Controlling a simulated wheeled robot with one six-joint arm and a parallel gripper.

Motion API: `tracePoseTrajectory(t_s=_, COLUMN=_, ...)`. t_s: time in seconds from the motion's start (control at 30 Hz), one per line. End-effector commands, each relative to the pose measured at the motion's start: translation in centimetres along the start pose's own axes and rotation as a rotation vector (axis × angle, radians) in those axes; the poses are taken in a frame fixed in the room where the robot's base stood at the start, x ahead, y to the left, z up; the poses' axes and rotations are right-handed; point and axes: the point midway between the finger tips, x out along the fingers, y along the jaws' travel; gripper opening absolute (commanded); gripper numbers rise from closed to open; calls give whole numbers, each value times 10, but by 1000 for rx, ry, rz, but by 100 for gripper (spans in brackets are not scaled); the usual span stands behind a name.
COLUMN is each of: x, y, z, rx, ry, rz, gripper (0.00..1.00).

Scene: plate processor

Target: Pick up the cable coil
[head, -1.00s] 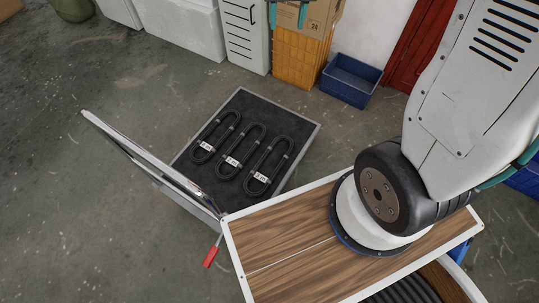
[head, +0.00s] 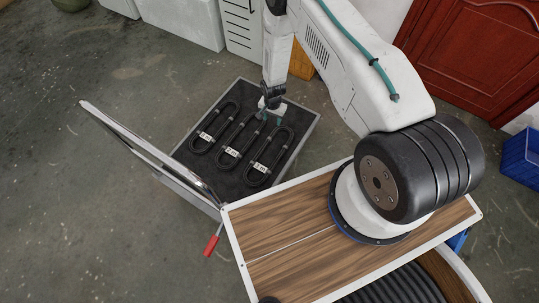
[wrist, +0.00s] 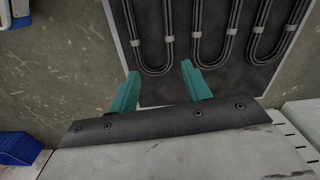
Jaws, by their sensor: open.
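Three black cable coils lie side by side on a dark-lined tray (head: 240,93): the left coil (head: 205,136), the middle coil (head: 232,152) and the right coil (head: 260,167). Each has grey ties and a white label whose print is too small to read surely. My gripper (head: 271,117) is above the far ends of the middle and right coils. In the wrist view my gripper (wrist: 160,68) shows two teal fingers spread apart and empty. The curved end of one coil (wrist: 155,71) appears between the fingertips, with no visible contact. Height above it is unclear.
A raised lid (head: 145,150) stands along the tray's left side. A red-handled lever (head: 212,244) is below it. My wooden-topped base is close at lower right. White cabinets (head: 180,22) stand at the back. The floor at left is clear.

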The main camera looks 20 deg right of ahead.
Motion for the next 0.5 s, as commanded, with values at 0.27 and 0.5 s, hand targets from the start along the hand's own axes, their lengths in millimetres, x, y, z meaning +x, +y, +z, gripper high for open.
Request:
tracePoseTrajectory(t_s=0.27, x=122, y=56, z=52, rx=98, ry=-11, rz=13, gripper=48)
tracePoseTrajectory(t_s=0.5, x=154, y=69, z=65, rx=121, ry=-11, rz=13, gripper=48)
